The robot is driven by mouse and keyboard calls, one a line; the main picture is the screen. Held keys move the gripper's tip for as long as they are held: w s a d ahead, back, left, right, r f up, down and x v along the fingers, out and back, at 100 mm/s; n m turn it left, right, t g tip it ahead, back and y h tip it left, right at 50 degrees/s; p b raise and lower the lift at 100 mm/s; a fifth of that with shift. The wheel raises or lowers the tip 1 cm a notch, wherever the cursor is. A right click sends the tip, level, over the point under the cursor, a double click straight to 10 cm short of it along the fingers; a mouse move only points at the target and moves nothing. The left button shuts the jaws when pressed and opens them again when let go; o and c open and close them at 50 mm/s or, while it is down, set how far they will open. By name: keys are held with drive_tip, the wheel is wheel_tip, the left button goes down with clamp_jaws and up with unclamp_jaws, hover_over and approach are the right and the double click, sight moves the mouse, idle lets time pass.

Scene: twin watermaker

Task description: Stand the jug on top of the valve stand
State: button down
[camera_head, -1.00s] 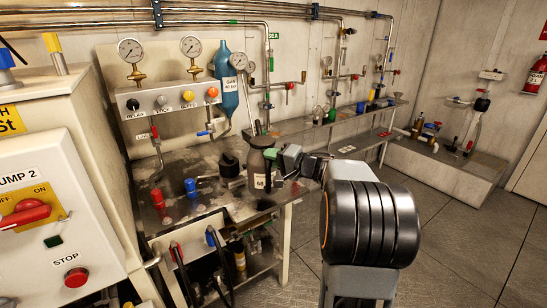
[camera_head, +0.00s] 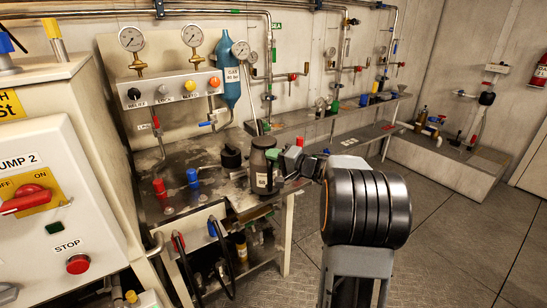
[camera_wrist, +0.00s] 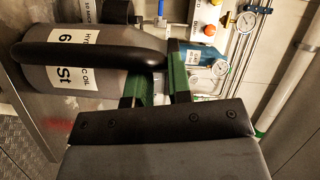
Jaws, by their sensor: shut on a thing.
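The dark grey jug (camera_head: 264,170) with a pale label is upright at the front right of the steel bench in the head view. My gripper (camera_head: 272,156) reaches it from the right and is shut on its handle side. In the wrist view the jug (camera_wrist: 62,75) lies across the left, with its black handle running to the green fingers of my gripper (camera_wrist: 160,78). Whether the jug's base touches the bench is unclear. I cannot tell for sure which thing is the valve stand; a low plinth (camera_head: 440,165) with valves stands at the right.
A black round fitting (camera_head: 231,157) stands left of the jug. A red cap (camera_head: 159,187) and a blue cap (camera_head: 192,177) stand farther left. The gauge panel (camera_head: 170,90) is behind. A lower shelf (camera_head: 345,140) with small items extends right. Floor (camera_head: 460,215) is open at right.

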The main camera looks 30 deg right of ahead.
drive_tip(key=c, duration=1.5)
unclamp_jaws()
drive_tip(key=shift+f, duration=0.1)
drive_tip(key=o, duration=0.4)
drive_tip(key=shift+o, duration=0.2)
